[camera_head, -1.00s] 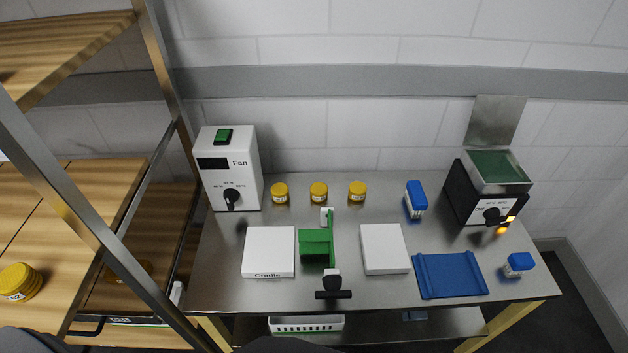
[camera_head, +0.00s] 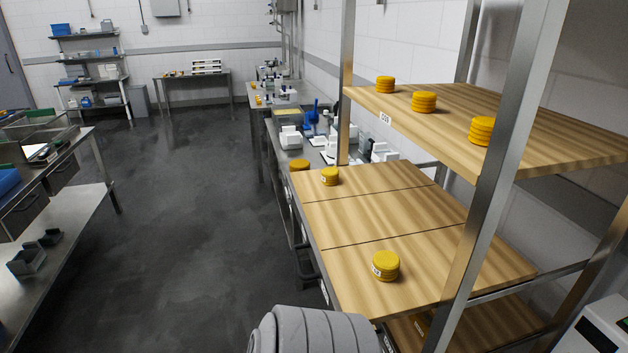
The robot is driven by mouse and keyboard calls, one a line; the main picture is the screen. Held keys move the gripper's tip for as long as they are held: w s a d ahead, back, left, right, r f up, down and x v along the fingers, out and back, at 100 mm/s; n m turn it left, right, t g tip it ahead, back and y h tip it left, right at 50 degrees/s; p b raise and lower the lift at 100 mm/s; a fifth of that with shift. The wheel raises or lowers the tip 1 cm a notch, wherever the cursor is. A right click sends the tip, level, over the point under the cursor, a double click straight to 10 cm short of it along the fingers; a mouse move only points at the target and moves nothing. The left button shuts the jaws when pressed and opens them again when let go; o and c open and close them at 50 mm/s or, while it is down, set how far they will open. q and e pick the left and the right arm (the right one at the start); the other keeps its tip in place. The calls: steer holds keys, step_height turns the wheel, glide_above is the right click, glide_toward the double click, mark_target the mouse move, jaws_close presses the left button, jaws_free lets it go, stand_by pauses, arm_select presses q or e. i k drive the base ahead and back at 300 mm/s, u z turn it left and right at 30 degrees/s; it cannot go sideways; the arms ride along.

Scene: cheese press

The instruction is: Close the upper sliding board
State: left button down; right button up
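A metal rack holds wooden boards with yellow cheese rounds. The highest board (camera_head: 520,125) carries several yellow rounds (camera_head: 424,102) and a small label on its front edge. The wide board below it (camera_head: 400,222) is split by dark seams and reaches out to the left past the rack post. It carries a yellow round (camera_head: 386,265) at the near end and another (camera_head: 330,176) at the far end. A dark handle (camera_head: 304,268) shows at its left edge. A lower board (camera_head: 500,322) is partly hidden beneath. Neither gripper is in view.
Rack posts (camera_head: 492,190) stand in front of the boards. A bench with equipment (camera_head: 292,115) lies beyond the rack. A metal table (camera_head: 60,240) stands at the left. The dark floor (camera_head: 185,230) between is clear. A grey ribbed part of mine is at the bottom.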

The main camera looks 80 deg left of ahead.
mark_target(392, 205)
steer(key=u, duration=5)
steer(key=i, duration=1.8)
steer(key=z, duration=3.05)
